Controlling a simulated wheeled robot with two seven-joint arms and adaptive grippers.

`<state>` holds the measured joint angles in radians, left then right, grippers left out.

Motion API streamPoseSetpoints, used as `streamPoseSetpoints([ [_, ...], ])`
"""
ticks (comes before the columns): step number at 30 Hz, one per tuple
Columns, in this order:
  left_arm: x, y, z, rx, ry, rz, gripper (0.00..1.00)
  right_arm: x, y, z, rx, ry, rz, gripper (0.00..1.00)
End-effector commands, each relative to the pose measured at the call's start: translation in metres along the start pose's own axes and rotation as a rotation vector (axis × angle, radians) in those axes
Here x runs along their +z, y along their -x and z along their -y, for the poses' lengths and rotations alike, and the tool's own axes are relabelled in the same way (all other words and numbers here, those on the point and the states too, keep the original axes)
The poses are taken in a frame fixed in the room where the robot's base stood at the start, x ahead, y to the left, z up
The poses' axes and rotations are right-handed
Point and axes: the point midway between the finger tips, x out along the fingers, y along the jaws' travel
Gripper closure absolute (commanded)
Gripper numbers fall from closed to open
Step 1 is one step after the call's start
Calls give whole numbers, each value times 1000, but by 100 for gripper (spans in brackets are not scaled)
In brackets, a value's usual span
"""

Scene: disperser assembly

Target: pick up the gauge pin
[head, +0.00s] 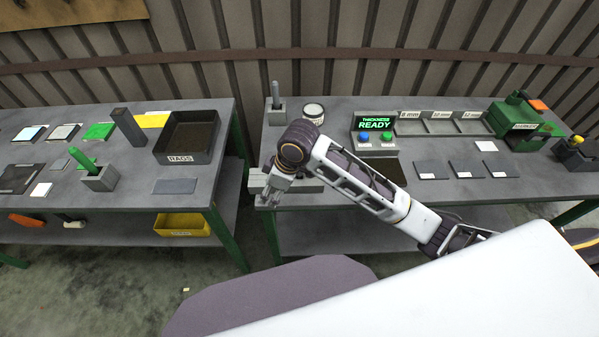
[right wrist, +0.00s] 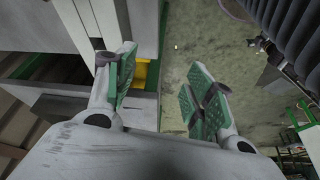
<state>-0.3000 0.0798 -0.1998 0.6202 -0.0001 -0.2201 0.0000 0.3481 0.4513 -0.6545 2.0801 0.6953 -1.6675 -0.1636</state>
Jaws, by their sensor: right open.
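Two upright pins could be the gauge pin; I cannot tell which from the pictures. A grey pin (head: 275,91) stands in a grey block (head: 277,115) at the back left of the right table. A green pin (head: 79,157) stands tilted in a grey block (head: 101,181) on the left table. My right gripper (head: 268,199) is at the front left corner of the right table, in front of the grey pin and apart from it. In the right wrist view, its green-padded fingers (right wrist: 164,95) are open, with nothing between them. My left gripper is not in view.
A light grey block (head: 311,186) lies close beside my right gripper. A white can (head: 313,112) stands right of the grey pin. The thickness display (head: 375,125) is farther right. The left table carries a rags bin (head: 212,152). A gap separates the tables.

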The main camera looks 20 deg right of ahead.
Motion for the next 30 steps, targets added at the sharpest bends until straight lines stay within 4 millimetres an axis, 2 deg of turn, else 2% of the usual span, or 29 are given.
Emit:
streamPoseSetpoints([
  [15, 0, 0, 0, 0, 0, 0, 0, -6, 27, -31, -17, 155, 122, 46],
  [30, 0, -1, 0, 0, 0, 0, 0, 4, 67, -75, -27, 229, 256, 46],
])
